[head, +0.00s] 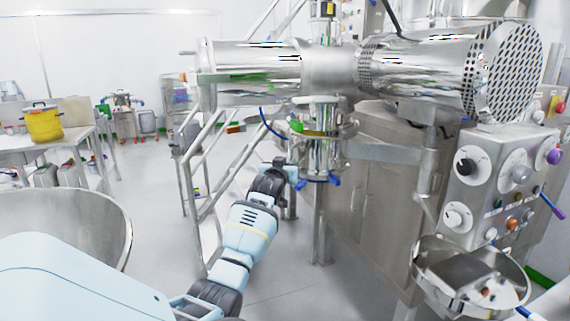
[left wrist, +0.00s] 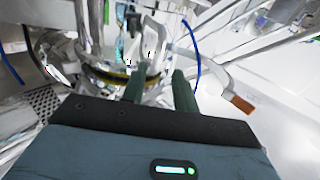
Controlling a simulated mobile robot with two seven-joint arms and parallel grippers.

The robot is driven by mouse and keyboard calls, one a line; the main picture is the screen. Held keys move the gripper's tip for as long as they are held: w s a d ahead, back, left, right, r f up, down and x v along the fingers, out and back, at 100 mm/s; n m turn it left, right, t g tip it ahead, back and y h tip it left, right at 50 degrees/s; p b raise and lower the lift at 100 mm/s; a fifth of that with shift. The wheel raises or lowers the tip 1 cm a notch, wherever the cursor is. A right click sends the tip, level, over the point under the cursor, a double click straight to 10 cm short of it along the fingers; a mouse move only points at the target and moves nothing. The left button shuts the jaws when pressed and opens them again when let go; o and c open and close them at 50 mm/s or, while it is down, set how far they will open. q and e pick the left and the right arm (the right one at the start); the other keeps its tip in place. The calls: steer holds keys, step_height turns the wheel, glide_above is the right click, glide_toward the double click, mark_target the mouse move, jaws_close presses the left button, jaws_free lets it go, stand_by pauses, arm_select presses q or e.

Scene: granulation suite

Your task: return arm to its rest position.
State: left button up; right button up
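My left arm comes in from the lower left of the head view and reaches forward over the floor. Its gripper (head: 288,170) is close to the lower steel vessel (head: 322,148) under the big horizontal machine; I cannot tell whether they touch. In the left wrist view the two dark green fingers of the left gripper (left wrist: 160,82) stand apart, with nothing visible held between them. Steel parts and a yellow-black ring lie beyond the fingertips. My right gripper is not in view.
The steel machine (head: 330,65) with its perforated drum stands ahead and right. A control panel (head: 500,185) and a steel bowl (head: 425,250) are at right. Metal stair rails (head: 207,140) rise beside my arm. A table with a yellow pot (head: 43,122) stands left. Floor between is open.

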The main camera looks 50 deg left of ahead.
arm_select(q)
steer(key=shift+f, duration=0.1)
stand_by(0.6)
steer(key=s+d+f+m+g+h, duration=0.1)
steer(key=s+d+f+m+h, duration=0.35)
steer(key=d+f, duration=0.95)
steer(key=s+d+f+m+h, duration=0.4)
steer(key=d+f, duration=0.7)
steer(key=f, duration=0.6)
steer(key=s+d+f+g+h, duration=0.1)
steer(key=s+d+f, duration=0.3)
steer(key=s+d, duration=0.5)
steer(key=s+d+f+m+g+h+p, duration=0.1)
steer(key=s+d+f+h, duration=0.1)
steer(key=s+d, duration=0.7)
steer(key=s+d+f+g+h, duration=0.2)
steer(key=s+d+f, duration=0.3)
steer(key=s+d, duration=0.4)
steer(key=s, duration=0.5)
steer(key=shift+f, duration=0.3)
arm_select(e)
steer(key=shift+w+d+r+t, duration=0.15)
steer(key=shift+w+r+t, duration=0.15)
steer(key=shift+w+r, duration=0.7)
arm_select(q)
steer(key=shift+m, duration=0.25)
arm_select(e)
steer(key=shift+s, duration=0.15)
arm_select(q)
steer(key=shift+a, duration=0.1)
